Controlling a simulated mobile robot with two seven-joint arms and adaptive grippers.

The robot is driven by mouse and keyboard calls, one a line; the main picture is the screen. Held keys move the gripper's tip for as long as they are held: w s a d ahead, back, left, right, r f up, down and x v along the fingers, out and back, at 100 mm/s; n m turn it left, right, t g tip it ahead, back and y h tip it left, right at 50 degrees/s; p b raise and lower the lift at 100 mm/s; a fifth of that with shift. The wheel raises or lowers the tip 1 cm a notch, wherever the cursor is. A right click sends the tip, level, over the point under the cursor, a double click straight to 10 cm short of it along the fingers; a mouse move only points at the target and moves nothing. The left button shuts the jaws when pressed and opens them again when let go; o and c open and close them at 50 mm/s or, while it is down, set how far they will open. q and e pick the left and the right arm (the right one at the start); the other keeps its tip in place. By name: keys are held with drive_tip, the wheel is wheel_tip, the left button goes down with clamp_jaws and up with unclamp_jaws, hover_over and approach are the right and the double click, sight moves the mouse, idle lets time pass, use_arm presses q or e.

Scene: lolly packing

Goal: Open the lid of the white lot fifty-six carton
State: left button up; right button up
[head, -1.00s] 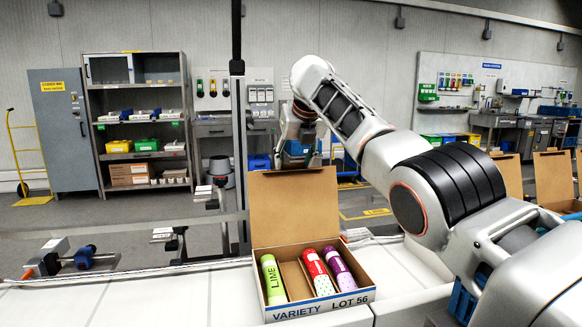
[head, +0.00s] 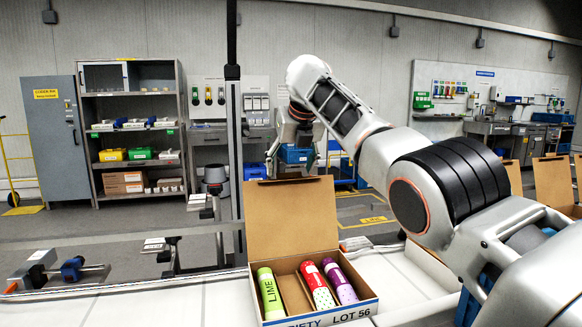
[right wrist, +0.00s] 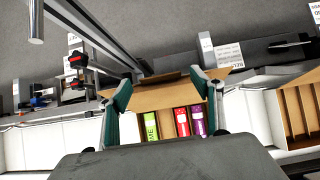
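The white lot fifty-six carton (head: 336,311) stands on the pale bench in the head view, its front reading LOT 56. Its brown lid (head: 290,218) stands up at the back, open. Inside are a green LIME tube (head: 269,293), a red tube (head: 317,284) and a purple tube (head: 340,281). My right gripper (head: 296,168) is just behind and above the lid's top edge, fingers pointing down, open and empty. In the right wrist view, its spread fingers (right wrist: 161,82) frame the lid (right wrist: 155,97); contact cannot be told. My left gripper is out of view.
More open brown cartons (head: 552,183) stand at the right, beyond my right arm. A dark upright post (head: 235,130) rises behind the carton on its left. The pale bench top (head: 130,308) left of the carton is clear.

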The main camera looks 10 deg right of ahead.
drive_tip(key=shift+f, duration=0.1)
drive_tip(key=shift+s+r, duration=0.2)
drive_tip(key=shift+r, duration=0.15)
drive_tip(key=v, duration=1.1)
drive_tip(key=shift+s+r, duration=0.1)
drive_tip(key=shift+r, duration=0.05)
